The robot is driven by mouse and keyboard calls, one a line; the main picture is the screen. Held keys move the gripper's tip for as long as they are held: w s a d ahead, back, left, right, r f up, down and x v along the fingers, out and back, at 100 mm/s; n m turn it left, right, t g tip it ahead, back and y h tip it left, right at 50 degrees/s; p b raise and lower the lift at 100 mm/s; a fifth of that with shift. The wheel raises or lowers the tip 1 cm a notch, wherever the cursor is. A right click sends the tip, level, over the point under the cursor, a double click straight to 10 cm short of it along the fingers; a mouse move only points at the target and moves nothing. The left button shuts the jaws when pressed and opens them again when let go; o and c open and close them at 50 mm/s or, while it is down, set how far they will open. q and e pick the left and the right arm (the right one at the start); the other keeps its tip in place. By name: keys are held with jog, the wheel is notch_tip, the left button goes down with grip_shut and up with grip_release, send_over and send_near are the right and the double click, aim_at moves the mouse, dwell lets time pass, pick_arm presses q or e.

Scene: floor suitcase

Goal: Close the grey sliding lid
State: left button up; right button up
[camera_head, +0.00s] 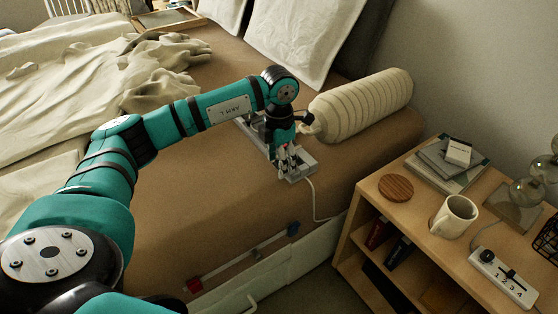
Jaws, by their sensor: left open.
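A light grey box-like unit (307,164) lies on the brown mattress near the bed's right edge, with a white cable running from its near end. Part of it also shows behind my arm, to the left of my gripper. My left gripper (286,164) points down over the unit's near part with its fingers apart. I cannot tell whether the fingers touch it. The gripper and wrist cover much of the unit, so I cannot make out the grey sliding lid or how far it stands open. My right gripper is out of view.
A cream bolster (362,104) lies just right of the unit. A wooden nightstand (425,262) holds a mug (455,215), a round wooden coaster (396,187), books and a numbered control (503,277). A rumpled blanket (90,75) covers the bed's left; bare mattress lies between.

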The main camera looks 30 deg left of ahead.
pick_arm(q)
grip_shut()
dwell(0.3)
